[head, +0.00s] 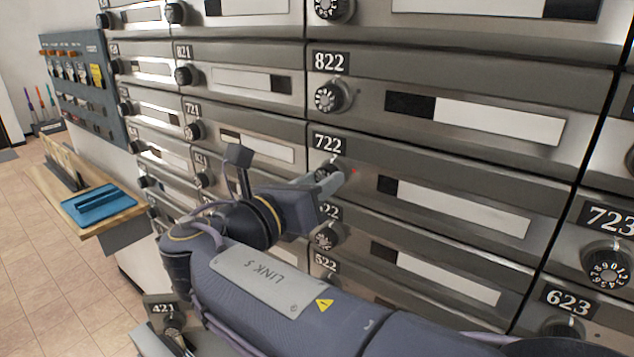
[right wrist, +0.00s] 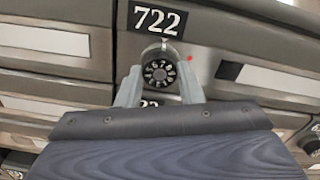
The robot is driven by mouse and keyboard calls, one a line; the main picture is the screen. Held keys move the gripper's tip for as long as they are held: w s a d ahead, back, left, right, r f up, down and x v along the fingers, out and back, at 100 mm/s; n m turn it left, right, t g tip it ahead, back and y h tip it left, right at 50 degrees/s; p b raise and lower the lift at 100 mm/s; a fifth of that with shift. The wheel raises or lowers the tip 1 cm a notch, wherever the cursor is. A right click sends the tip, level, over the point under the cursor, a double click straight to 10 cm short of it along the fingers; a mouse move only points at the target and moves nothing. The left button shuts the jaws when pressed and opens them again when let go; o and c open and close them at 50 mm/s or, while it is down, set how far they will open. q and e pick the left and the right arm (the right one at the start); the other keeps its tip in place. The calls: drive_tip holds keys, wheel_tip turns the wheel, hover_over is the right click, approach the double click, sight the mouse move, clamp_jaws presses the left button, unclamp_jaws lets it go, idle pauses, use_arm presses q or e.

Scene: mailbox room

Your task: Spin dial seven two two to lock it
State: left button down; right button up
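Dial 722 (right wrist: 160,72) is a round black dial with white digits, on the mailbox door just below the white-on-black 722 plate (right wrist: 157,19). A small red light (right wrist: 190,58) glows to its right. My right gripper (right wrist: 161,80) has one grey finger on each side of the dial, close against its rim, so it looks shut on it. In the head view my right gripper (head: 328,178) reaches the 722 door (head: 450,172) and mostly covers the dial. My left gripper is not in view.
Dial 822 (head: 328,97) is above, and dials 721 (head: 194,131) and 723 (head: 607,269) are to the sides. Another dial (head: 324,237) lies close below my gripper. A wooden counter (head: 112,218) with a blue tray (head: 97,204) stands at left, beside open tiled floor.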

drive_tip(key=c, duration=0.4)
drive_tip(key=shift+o, duration=0.2)
drive_tip(key=shift+f+m+b, duration=0.1)
drive_tip(key=shift+m+b, duration=9.3)
drive_tip(key=shift+m, duration=8)
